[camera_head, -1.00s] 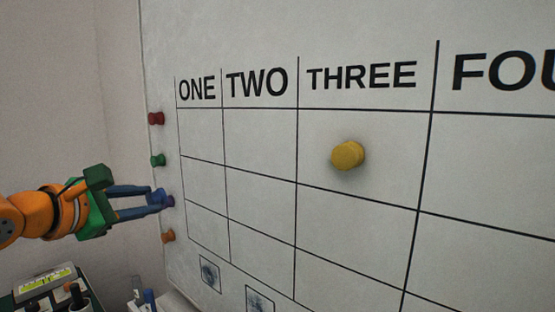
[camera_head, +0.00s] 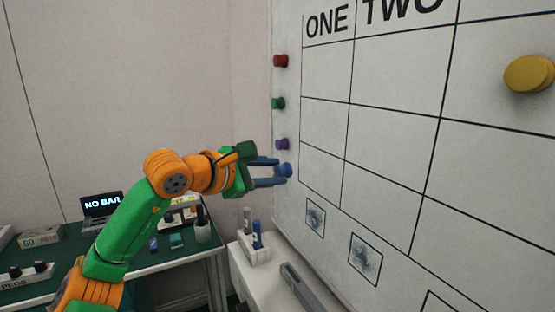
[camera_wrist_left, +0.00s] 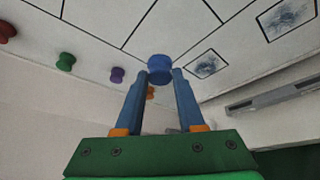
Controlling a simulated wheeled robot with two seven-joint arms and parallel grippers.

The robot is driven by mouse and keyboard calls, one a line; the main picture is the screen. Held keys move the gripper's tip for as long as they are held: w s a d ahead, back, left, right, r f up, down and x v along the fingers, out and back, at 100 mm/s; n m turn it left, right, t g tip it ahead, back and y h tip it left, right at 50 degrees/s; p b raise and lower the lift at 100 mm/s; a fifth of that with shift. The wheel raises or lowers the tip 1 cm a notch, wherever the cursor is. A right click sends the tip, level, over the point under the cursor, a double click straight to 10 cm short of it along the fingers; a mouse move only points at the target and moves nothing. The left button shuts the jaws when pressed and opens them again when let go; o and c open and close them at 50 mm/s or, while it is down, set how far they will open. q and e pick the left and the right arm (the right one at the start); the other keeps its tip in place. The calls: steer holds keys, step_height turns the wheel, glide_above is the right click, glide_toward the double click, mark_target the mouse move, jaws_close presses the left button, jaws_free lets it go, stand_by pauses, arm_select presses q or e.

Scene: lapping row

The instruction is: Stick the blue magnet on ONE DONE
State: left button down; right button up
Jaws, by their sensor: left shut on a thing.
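My left gripper (camera_head: 281,171) is shut on the blue magnet (camera_head: 286,170) at the left edge of the whiteboard (camera_head: 400,130). The magnet also shows between the fingertips in the left wrist view (camera_wrist_left: 159,67). I cannot tell whether it touches the board. The ONE column (camera_head: 326,72) is the leftmost column, just right of the magnet. Its rows have no readable labels in view, so I cannot tell which cell is DONE. My right gripper is not in view.
Red (camera_head: 280,61), green (camera_head: 278,103) and purple (camera_head: 282,144) magnets line the board's left edge. An orange magnet (camera_wrist_left: 151,92) shows behind the fingers. A yellow magnet (camera_head: 529,74) sits farther right. A ledge with pens (camera_head: 256,242) stands below. The ONE cells look empty.

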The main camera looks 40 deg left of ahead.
arm_select(q)
step_height(320, 180, down, 2)
steer(key=p, duration=0.6)
glide_toward(316, 174)
steer(key=shift+w+a+f, duration=0.3)
steer(key=shift+w+a, duration=0.35)
steer(key=shift+a, duration=0.05)
steer(key=shift+w+d+p, duration=0.2)
steer(key=shift+w+p, duration=0.35)
steer(key=shift+p, duration=0.05)
steer(key=shift+w+d+p, duration=0.2)
steer(key=shift+w+p, duration=0.3)
steer(key=shift+p, duration=0.1)
steer(key=shift+w+d+f+p, duration=0.15)
steer(key=shift+w+p, duration=0.1)
steer(key=shift+w, duration=0.15)
steer(key=shift+w+d+f+p, duration=0.1)
steer(key=shift+w+d+p, duration=0.15)
steer(key=shift+w, duration=0.1)
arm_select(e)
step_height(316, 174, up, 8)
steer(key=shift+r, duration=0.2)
arm_select(q)
steer(key=shift+c, duration=2.2)
jaws_free()
